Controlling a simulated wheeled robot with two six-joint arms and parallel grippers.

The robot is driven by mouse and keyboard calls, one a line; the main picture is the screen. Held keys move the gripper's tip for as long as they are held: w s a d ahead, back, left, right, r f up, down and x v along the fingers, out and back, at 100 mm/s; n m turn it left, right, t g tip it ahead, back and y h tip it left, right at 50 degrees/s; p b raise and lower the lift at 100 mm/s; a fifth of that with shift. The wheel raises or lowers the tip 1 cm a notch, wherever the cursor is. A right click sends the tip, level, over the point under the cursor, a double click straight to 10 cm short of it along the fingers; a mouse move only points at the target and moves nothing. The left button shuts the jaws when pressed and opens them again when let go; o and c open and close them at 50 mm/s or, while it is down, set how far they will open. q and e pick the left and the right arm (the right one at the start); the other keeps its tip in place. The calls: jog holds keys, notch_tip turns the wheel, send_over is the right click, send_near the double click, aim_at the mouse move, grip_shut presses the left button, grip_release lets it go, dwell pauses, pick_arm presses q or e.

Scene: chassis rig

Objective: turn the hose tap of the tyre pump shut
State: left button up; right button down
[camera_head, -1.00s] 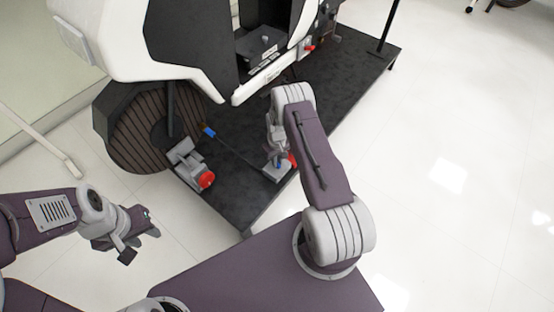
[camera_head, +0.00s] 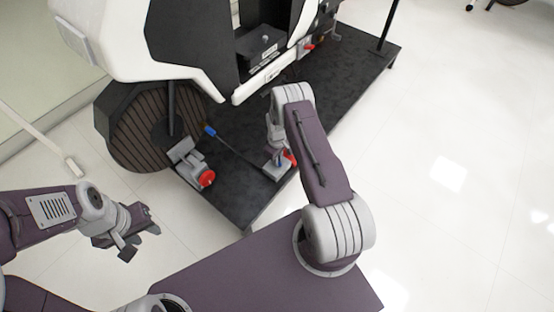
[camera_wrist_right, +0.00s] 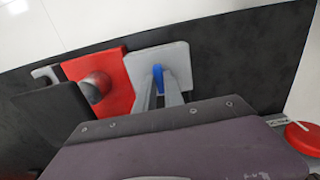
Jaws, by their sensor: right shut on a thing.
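The tyre pump shows in the head view as a pale grey block (camera_head: 275,172) with a red part (camera_head: 291,158) beside it, on the black platform. In the right wrist view the pump has a pale plate (camera_wrist_right: 180,60) next to a red body (camera_wrist_right: 112,72). The blue hose tap (camera_wrist_right: 158,76) stands on the pale plate. My right gripper (camera_wrist_right: 159,88) is shut on the blue tap from above; its fingers hide part of it. It also shows in the head view (camera_head: 279,154). My left gripper (camera_head: 142,240) is open and empty over the floor, away from the pump.
A dark hose with a blue end (camera_head: 210,131) runs from the pump towards the ribbed wheel (camera_head: 140,130). A grey device with a red knob (camera_head: 207,178) stands left of the pump. The white and black chassis (camera_head: 180,50) overhangs the platform (camera_head: 340,75). Open floor lies right.

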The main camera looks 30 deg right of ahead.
jog(key=c, duration=1.4)
grip_release()
jog(key=shift+c, duration=0.2)
notch_tip(320, 180, up, 9)
jog(key=p, duration=0.5)
jog(key=shift+a, duration=0.1)
